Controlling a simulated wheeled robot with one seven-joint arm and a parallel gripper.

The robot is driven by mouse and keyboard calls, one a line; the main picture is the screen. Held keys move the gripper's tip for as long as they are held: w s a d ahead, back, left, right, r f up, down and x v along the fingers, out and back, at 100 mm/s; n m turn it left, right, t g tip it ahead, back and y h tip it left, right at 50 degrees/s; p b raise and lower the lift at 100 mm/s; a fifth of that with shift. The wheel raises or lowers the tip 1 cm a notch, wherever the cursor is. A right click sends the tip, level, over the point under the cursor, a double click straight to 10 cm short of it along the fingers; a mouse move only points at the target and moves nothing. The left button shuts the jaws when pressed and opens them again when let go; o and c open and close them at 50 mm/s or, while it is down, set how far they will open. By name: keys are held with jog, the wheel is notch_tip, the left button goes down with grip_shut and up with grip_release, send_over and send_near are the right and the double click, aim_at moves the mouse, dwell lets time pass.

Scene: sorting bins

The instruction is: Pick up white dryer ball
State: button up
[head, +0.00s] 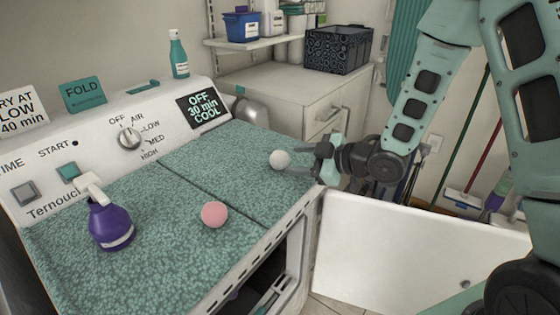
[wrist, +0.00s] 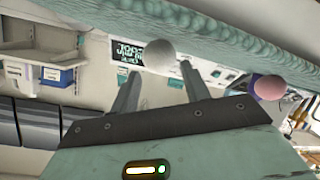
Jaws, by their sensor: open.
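The white dryer ball (head: 280,160) rests on the teal patterned mat (head: 160,200) on top of the dryer, near its right end. My gripper (head: 312,158) is just to the right of the ball in the head view, with its fingers pointing towards it. In the wrist view the white ball (wrist: 160,53) shows beyond the fingertips, roughly between the two spread fingers of my gripper (wrist: 160,72). The gripper is open and nothing is held. I cannot tell exactly how far the ball is from the fingertips.
A pink ball (head: 214,214) and a purple spray bottle (head: 109,220) stand on the mat to the left. The dryer's control panel (head: 130,138) rises behind. A white open door (head: 415,245) lies below my gripper. A cabinet (head: 300,95) with a dark crate (head: 338,49) stands behind.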

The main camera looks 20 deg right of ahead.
aim_at(286, 159)
jog(key=shift+p+x, duration=0.6)
jog(key=shift+x, duration=1.75)
jog(key=shift+a, duration=0.1)
jog(key=c, duration=0.6)
jog(key=shift+r, duration=0.15)
